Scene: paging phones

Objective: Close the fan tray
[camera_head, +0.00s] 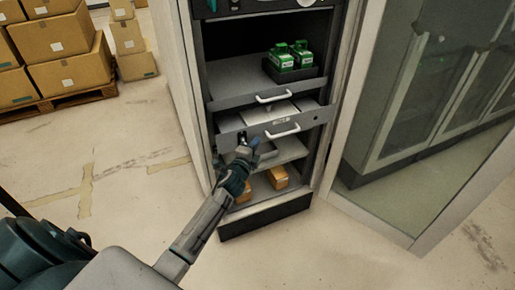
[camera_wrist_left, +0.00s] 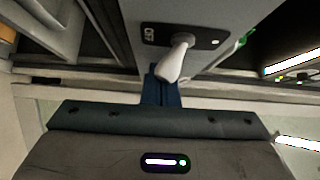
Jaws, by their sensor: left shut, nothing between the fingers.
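A grey cabinet holds two drawer-like units with white handles. The lower one, with a grey front panel (camera_head: 316,118) and a small label, looks like the fan tray and appears to stand out from the cabinet. Its white handle (camera_head: 282,131) faces me. My left gripper (camera_head: 254,146) is shut and empty, just below and left of that handle. In the left wrist view, the blue fingertips (camera_wrist_left: 160,88) are together close to a white handle (camera_wrist_left: 174,58) on a grey panel; I cannot tell whether they touch. My right gripper is not in view.
Above is another grey front with a white handle (camera_head: 273,97). Green boxes (camera_head: 289,56) stand in a dark tray on the shelf above it. Orange-brown boxes (camera_head: 278,178) lie on the bottom shelf. A glass door (camera_head: 430,110) stands at right; stacked cartons (camera_head: 70,50) are at left.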

